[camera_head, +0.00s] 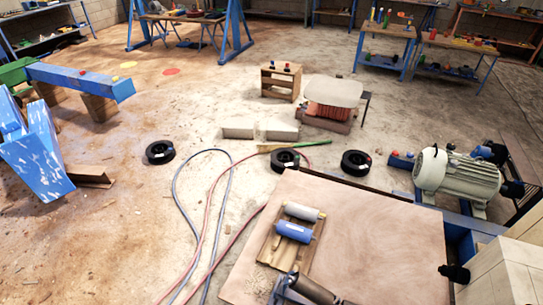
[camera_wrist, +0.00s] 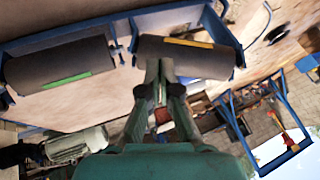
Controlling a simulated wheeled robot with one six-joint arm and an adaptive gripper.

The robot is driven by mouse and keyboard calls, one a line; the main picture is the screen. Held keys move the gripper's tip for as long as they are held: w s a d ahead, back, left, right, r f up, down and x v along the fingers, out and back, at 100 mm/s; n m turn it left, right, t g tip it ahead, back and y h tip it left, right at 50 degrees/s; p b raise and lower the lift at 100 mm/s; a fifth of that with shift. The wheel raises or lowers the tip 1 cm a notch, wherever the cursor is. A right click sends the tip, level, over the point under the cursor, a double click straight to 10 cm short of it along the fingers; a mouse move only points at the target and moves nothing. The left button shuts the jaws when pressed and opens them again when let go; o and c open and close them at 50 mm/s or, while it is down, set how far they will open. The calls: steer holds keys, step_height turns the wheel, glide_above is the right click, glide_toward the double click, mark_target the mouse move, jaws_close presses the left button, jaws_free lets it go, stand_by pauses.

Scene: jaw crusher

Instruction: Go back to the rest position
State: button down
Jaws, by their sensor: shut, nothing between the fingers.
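My gripper (camera_wrist: 160,68) shows in the wrist view, its two fingers close together at the tips with nothing between them. Behind the fingertips in that view are two dark grey rollers set in a blue frame (camera_wrist: 122,28). The left roller (camera_wrist: 62,75) bears a green strip and the right roller (camera_wrist: 190,58) a yellow one. I cannot tell how far the fingertips are from the rollers. I cannot make out my gripper in the head view.
In the head view a tan board (camera_head: 385,245) carries a wooden tray with a grey and a blue cylinder (camera_head: 293,231). A motor (camera_head: 458,175) stands right. Black rings (camera_head: 160,151) and hoses (camera_head: 213,215) lie on the floor. Bare floor lies mid-left.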

steer(key=s+r+t+h, duration=0.15)
steer(key=s+r, duration=0.35)
steer(key=s, duration=0.5)
steer(key=s+r+n+t, duration=0.1)
steer(key=s+r, duration=0.4)
steer(key=r, duration=0.5)
steer(key=s+r+n+t, duration=0.1)
steer(key=s+r+t, duration=0.3)
steer(key=r, duration=0.6)
steer(key=s+a+r+n+t, duration=0.1)
steer(key=s+r+n+t, duration=0.1)
steer(key=s+r, duration=0.5)
step_height(320, 180, up, 3)
steer(key=shift+s+f, duration=0.1)
steer(key=shift+s, duration=0.2)
steer(key=shift+h, duration=0.25)
